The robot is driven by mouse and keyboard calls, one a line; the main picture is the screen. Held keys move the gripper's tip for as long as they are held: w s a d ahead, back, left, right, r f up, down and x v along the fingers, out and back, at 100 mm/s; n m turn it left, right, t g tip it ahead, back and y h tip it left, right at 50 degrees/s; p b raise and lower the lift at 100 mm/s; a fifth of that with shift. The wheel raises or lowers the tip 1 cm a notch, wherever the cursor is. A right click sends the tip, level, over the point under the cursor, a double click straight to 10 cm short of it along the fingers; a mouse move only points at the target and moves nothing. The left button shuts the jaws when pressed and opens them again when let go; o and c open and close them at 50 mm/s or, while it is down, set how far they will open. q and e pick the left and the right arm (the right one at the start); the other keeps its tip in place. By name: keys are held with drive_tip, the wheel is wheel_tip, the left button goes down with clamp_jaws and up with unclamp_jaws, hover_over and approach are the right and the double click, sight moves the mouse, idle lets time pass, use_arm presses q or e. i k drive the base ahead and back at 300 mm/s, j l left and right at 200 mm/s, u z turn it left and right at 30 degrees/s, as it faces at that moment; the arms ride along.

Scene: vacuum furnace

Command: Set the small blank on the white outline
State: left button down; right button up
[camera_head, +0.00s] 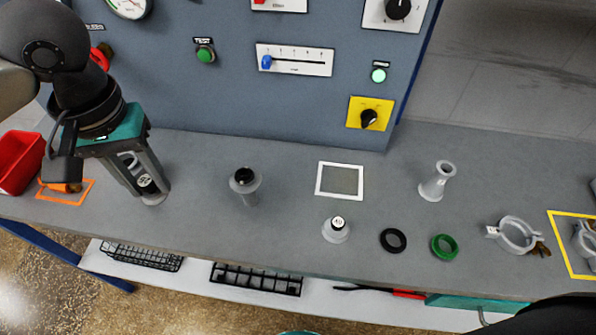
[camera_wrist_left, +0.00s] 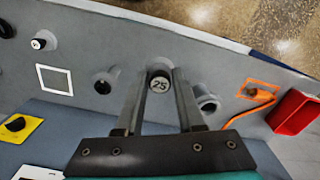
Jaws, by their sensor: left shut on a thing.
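The small blank (camera_head: 155,199), a grey flanged piece with a black top, is at the left of the bench; its top reads "25" in the left wrist view (camera_wrist_left: 160,82). My left gripper (camera_head: 151,188) points down and is shut on it, with a finger on either side. I cannot tell whether it touches the bench. The white outline (camera_head: 340,163), a square on the bench right of centre, is empty; it also shows in the left wrist view (camera_wrist_left: 55,93). My right gripper is not in view.
Between gripper and outline stands a grey fitting with a black top (camera_head: 246,187). A larger marked blank (camera_head: 335,230), black ring (camera_head: 393,240), green ring (camera_head: 444,247), grey fitting (camera_head: 438,181) and clamp (camera_head: 515,235) lie rightward. A red bin (camera_head: 18,162) and orange outline (camera_head: 84,190) are left.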

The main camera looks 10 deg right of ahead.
sight(343, 184)
drive_tip(key=i+j+z, duration=0.1)
drive_tip(key=j+z, duration=0.6)
drive_tip(key=z, duration=1.55)
